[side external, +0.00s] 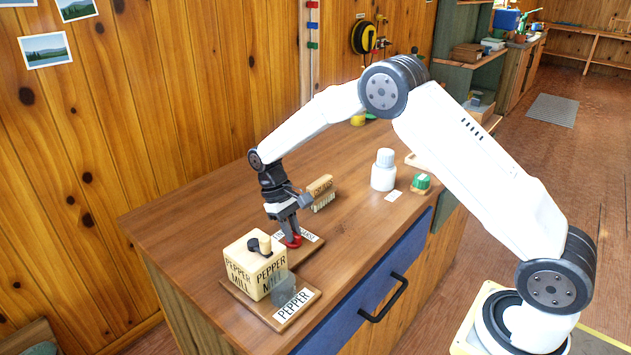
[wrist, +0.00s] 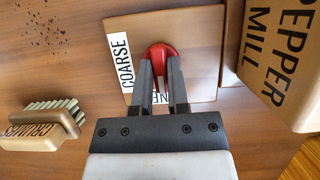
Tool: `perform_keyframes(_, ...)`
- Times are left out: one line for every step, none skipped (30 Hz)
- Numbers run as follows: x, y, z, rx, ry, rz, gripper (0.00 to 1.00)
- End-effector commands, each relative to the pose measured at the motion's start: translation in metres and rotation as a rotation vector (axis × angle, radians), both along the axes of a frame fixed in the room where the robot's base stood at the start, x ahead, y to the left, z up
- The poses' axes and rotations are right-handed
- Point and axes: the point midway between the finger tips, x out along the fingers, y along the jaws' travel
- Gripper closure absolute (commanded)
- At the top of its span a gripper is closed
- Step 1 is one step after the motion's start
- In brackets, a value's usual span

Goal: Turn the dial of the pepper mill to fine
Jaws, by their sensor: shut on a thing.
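The pepper mill (side external: 257,266) is a pale wooden box marked PEPPER MILL, with a dark crank and knob on top. It also shows at the right of the wrist view (wrist: 284,58). Beside it lies a flat wooden plate (wrist: 196,22) with a COARSE label (wrist: 124,64) at its left edge and a second label mostly hidden behind my fingers. A red dial (wrist: 161,50) sits on this plate. My gripper (wrist: 163,68) is shut on the red dial, pointing down at it. In the side view the gripper (side external: 291,240) covers most of the dial.
A clear cup (side external: 284,291) stands on the mill's board by the PEPPER label (side external: 293,304). A CRUMBS brush (wrist: 44,127) lies near the plate, with dark crumbs (wrist: 46,22) on the counter. A white bottle (side external: 384,170) and a green knob (side external: 422,182) stand farther right.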

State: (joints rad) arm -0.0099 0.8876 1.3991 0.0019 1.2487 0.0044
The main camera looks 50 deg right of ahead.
Motion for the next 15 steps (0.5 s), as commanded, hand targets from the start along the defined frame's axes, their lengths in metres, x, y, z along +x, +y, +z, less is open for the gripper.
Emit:
perform_keyframes(0.0011,-0.0001,0.0012,-0.001,-0.004,0.009,1.0)
perform_keyframes(0.0011,-0.0001,0.0012,-0.001,-0.004,0.011,1.0)
perform_keyframes(0.0012,-0.0001,0.0012,0.0,-0.004,0.013,1.0)
perform_keyframes(0.0012,-0.0001,0.0012,-0.001,-0.004,0.014,1.0)
perform_keyframes(0.0012,-0.0001,0.0012,-0.001,-0.004,0.014,1.0)
perform_keyframes(0.0012,-0.0001,0.0012,0.0,-0.004,0.015,1.0)
perform_keyframes(0.0012,-0.0001,0.0013,-0.001,-0.004,0.014,1.0)
perform_keyframes(0.0012,-0.0001,0.0013,-0.001,-0.005,0.014,1.0)
perform_keyframes(0.0012,-0.0001,0.0013,-0.001,-0.005,0.014,1.0)
perform_keyframes(0.0012,-0.0001,0.0013,-0.001,-0.005,0.014,1.0)
perform_keyframes(0.0012,-0.0001,0.0013,-0.001,-0.005,0.014,1.0)
perform_keyframes(0.0012,-0.0001,0.0013,-0.001,-0.005,0.014,1.0)
perform_keyframes(0.0012,-0.0001,0.0013,0.0,-0.005,0.014,0.71)
perform_keyframes(0.0012,0.0,0.0013,0.0,-0.005,0.014,0.62)
perform_keyframes(0.0011,0.0,0.0012,0.0,-0.004,0.013,0.49)
